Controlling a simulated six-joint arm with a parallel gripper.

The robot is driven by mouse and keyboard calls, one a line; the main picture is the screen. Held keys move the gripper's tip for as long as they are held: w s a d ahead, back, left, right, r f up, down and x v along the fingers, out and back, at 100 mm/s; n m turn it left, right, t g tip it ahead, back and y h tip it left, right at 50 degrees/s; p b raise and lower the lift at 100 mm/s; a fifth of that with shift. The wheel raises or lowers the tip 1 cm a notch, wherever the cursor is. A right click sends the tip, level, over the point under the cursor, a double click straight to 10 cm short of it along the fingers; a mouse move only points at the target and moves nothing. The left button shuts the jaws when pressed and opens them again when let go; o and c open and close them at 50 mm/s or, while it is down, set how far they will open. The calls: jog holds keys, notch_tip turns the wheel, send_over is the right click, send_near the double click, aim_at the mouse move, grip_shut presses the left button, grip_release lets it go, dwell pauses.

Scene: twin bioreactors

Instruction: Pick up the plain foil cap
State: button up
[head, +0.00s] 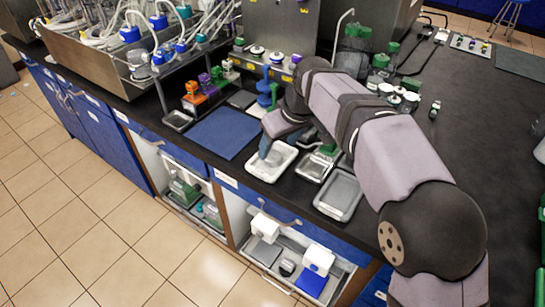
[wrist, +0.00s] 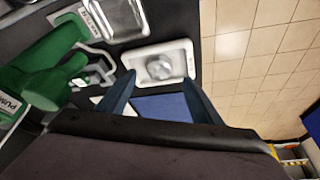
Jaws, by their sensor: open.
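A round, silvery foil cap (wrist: 159,67) sits in a shallow white tray (wrist: 143,54) in the wrist view. I cannot make out any writing on the cap. The same tray (head: 283,165) shows near the front edge of the bench in the head view, where the cap is not clearly visible. My gripper (wrist: 159,78) is open and empty, its two blue fingers spread. In the wrist view the fingertips lie just below the cap in the picture, one to each side. In the head view my gripper (head: 264,151) hangs over the tray.
A blue mat (head: 222,131) lies left of the tray. A metal tray (head: 314,168) and a grey tray (head: 340,195) stand to the right. An open drawer (head: 302,262) is below the bench edge.

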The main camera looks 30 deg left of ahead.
aim_at(273, 156)
jog(key=shift+p+x, duration=0.35)
jog(key=shift+x, duration=2.35)
jog(key=c, duration=1.2)
